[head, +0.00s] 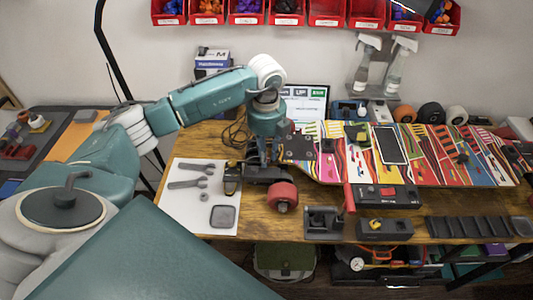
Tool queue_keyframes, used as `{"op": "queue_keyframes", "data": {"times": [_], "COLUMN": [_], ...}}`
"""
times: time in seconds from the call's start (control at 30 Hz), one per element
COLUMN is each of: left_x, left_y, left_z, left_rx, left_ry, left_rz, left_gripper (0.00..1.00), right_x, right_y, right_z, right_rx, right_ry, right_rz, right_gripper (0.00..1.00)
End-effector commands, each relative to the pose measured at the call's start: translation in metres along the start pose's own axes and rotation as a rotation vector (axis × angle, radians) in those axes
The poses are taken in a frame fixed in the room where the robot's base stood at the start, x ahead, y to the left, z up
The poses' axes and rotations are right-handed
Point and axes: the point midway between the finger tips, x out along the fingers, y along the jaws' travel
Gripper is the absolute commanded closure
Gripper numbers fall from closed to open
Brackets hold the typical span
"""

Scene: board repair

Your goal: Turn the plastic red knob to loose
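My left arm reaches in from the left over the wooden workbench (400,213), and its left gripper (261,162) points down at the left end of a colorfully striped skateboard deck (330,166). The dark fingers overlap dark parts there, so whether they are open or shut, or touching anything, is unclear. A red skateboard wheel (283,195) shows just below and right of the gripper. A red upright piece (349,197) stands at the left end of a black block (385,197); it may be the red knob, but its shape is too small to tell. My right gripper is not in view.
A white mat (205,218) with wrenches (190,183) lies left of the gripper. Black holders (324,222) and a black slotted rack (478,227) line the front edge. Spray bottles (395,68), loose wheels (431,113) and a screen (305,104) stand behind the deck. Red bins (327,12) hang above.

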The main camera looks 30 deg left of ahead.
Motion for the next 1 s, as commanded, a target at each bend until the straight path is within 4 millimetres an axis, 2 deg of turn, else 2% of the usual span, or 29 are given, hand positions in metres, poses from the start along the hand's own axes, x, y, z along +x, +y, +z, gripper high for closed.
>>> {"op": "queue_keyframes", "data": {"times": [0.17,0.6,0.8,1.0], "left_x": [-0.015,-0.102,-0.119,-0.120], "left_y": [-0.001,-0.001,0.000,0.000], "left_z": [0.001,0.001,0.001,0.000], "left_rx": [0.000,0.000,0.000,0.000], "left_ry": [-0.002,-0.003,-0.002,-0.001], "left_rz": [-0.002,-0.004,-0.002,-0.001], "left_gripper": [0.76,0.76,0.76,0.76], "right_x": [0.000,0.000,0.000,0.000], "right_y": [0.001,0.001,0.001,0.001], "right_z": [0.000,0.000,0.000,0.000], "right_rx": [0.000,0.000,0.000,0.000], "right_ry": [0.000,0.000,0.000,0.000], "right_rz": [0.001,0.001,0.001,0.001], "right_gripper": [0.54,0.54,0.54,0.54]}}
